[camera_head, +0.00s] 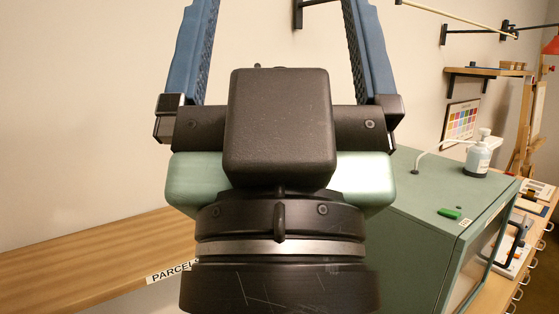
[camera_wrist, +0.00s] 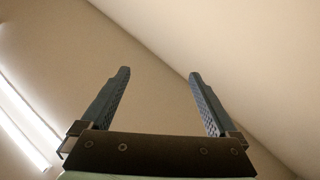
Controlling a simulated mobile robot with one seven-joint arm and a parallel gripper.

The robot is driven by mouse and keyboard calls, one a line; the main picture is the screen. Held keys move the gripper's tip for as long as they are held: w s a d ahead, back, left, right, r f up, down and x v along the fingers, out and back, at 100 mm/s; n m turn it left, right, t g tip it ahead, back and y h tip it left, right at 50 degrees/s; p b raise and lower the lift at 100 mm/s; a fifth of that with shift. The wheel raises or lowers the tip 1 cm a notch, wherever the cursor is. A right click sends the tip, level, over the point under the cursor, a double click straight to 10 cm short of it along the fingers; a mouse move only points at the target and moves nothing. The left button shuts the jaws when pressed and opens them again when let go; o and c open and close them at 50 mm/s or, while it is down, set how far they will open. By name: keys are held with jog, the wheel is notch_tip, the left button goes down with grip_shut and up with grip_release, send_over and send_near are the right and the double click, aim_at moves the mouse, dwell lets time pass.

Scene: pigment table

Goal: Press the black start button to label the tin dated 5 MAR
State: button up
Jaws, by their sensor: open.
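My gripper (camera_head: 273,25) fills the middle of the head view and points upward, its two blue fingers wide apart with nothing between them. In the wrist view the open fingers (camera_wrist: 160,75) stand against bare wall and ceiling. I cannot make out a black start button or a tin dated 5 MAR in either view. A green cabinet (camera_head: 425,195) stands right of my gripper, partly hidden by it. A small bright green piece (camera_head: 449,214) is on its top near the front edge.
A bottle with a pump top (camera_head: 478,158) stands on the cabinet's back right. A wooden shelf marked PARCELS (camera_head: 90,252) runs along the wall at left. A wall shelf (camera_head: 487,71) and a colour chart (camera_head: 460,127) are at right. The upper left wall is clear.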

grip_shut()
dwell(1.5)
